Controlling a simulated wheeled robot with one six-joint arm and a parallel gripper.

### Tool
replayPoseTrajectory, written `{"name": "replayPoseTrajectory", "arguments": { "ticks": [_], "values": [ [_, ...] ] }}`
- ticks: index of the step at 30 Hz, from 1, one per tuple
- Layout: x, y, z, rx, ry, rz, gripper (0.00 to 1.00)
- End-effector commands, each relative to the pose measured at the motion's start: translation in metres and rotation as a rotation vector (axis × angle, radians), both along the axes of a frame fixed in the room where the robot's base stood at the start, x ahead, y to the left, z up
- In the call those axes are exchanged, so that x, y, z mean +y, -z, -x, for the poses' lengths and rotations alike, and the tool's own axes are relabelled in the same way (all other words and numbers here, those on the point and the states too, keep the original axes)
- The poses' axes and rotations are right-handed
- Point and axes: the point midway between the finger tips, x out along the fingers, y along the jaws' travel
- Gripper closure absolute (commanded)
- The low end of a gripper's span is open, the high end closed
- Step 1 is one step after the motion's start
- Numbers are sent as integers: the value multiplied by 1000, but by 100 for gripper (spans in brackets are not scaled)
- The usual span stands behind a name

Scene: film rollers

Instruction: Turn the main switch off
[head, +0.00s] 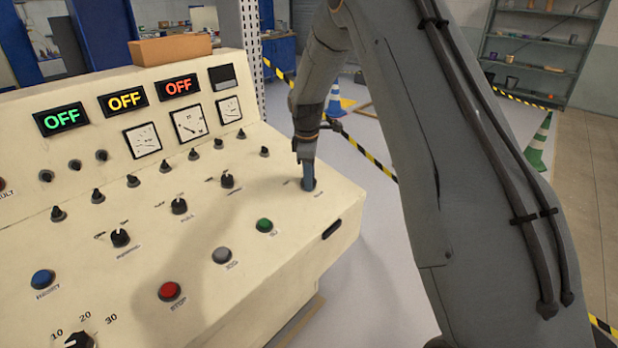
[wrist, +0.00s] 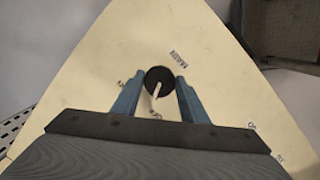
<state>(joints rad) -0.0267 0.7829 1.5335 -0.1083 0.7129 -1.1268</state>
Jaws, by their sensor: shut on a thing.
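The main switch (wrist: 160,75) is a round black knob with a pale pointer, next to a "MAIN" label on the cream panel. In the wrist view its pointer runs down and slightly left, toward my gripper's base. My gripper (wrist: 159,84) has its two blue fingers on either side of the knob, shut on it. In the head view my gripper (head: 308,182) reaches down to the right end of the console, and its fingers mostly hide the switch.
The cream console (head: 250,290) carries a red stop button (head: 169,291), a green button (head: 264,225), a grey button (head: 222,255) and several black knobs. Three displays (head: 122,101) read OFF. A striped barrier tape (head: 375,162) and a cone (head: 540,145) stand beyond.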

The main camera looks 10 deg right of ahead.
Motion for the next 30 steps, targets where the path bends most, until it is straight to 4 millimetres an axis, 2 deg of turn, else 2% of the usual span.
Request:
{"name": "replayPoseTrajectory", "arguments": {
  "ticks": [12, 29, 30],
  "values": [
    [0, -1, 0, -29, -196, 37, 83],
    [0, -1, 0, -33, -228, 44, 83],
    [0, -1, 0, -33, -228, 44, 59]
  ]
}}
